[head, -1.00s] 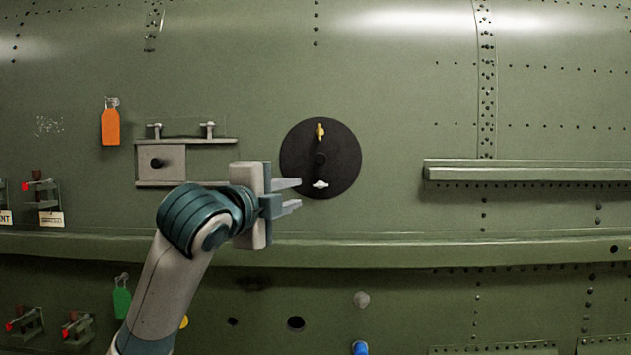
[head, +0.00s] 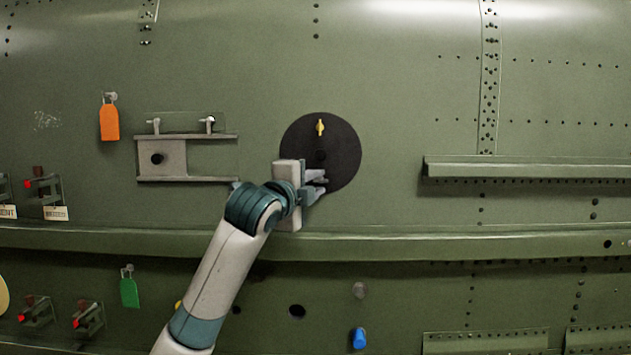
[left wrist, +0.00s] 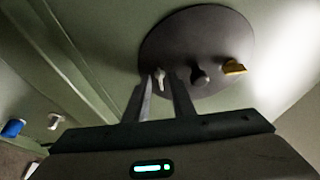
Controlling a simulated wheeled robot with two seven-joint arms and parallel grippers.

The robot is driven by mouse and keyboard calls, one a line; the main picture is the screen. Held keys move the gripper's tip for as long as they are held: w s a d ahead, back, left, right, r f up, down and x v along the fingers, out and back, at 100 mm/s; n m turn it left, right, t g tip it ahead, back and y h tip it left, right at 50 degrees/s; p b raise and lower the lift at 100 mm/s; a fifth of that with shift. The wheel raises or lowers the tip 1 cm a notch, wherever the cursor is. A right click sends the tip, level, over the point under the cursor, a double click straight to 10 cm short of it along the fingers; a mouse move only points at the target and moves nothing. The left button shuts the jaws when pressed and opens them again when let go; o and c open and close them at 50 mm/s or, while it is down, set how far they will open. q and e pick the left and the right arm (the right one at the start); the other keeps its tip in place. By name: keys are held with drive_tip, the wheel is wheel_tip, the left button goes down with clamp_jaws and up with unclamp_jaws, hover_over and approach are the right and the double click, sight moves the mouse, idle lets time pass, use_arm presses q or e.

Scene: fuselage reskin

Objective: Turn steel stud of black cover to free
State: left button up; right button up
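The black round cover (head: 343,143) sits on the green fuselage wall. It carries a brass stud (head: 320,127) at its top and a dark knob (head: 320,157) in its middle. In the left wrist view the cover (left wrist: 195,35) shows the brass stud (left wrist: 234,67), the knob (left wrist: 200,76) and the steel stud (left wrist: 160,78). My left gripper (head: 319,183) is at the lower part of the cover and hides the steel stud in the head view. In the left wrist view its fingers (left wrist: 160,90) are apart, with the steel stud between or just beyond their tips. My right gripper is not in view.
A metal bracket with a sliding plate (head: 160,158) is left of the cover. An orange tag (head: 109,122) and a green tag (head: 129,292) hang at left. A long ledge (head: 400,243) runs below the cover. A rail (head: 520,169) juts out at right.

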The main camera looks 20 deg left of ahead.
use_arm(q)
drive_tip(key=shift+c, duration=0.6)
clamp_jaws()
